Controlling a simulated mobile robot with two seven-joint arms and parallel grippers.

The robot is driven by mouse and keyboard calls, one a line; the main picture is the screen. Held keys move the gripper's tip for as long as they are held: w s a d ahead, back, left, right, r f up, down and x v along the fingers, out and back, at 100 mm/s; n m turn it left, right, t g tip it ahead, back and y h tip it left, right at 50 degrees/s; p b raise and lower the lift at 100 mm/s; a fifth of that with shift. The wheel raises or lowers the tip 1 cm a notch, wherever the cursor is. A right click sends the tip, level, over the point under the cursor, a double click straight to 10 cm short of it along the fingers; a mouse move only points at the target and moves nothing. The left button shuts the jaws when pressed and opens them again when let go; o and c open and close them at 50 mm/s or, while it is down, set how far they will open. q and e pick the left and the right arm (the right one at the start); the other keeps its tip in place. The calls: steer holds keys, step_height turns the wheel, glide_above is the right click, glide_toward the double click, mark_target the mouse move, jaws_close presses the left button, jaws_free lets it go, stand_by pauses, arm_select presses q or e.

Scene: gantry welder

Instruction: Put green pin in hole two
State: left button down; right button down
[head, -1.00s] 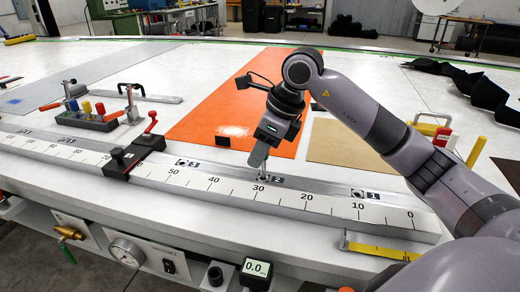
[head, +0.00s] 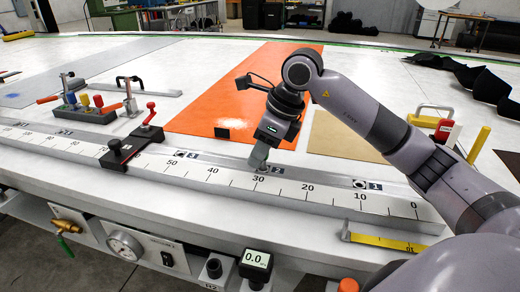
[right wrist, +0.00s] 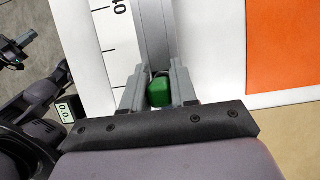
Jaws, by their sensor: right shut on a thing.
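The green pin (right wrist: 158,92) shows in the right wrist view between the two grey fingers of my right gripper (right wrist: 159,92), which is shut on it. In the head view my right gripper (head: 258,162) points down at the rail (head: 315,189), right at the hole marked 2 (head: 277,170). The fingers hide the pin there and cover much of that hole, so I cannot tell how deep the pin sits. The hole marked 3 (head: 187,155) and the hole marked 1 (head: 361,184) are uncovered to either side.
A black clamp with a red handle (head: 130,148) straddles the rail at left. A pin block (head: 90,112) with coloured handles stands behind it. A yellow tape (head: 385,241) lies at the front right. An orange sheet (head: 255,95) lies behind the rail.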

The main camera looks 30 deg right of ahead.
steer(key=shift+f, duration=0.25)
steer(key=c, duration=0.8)
jaws_free()
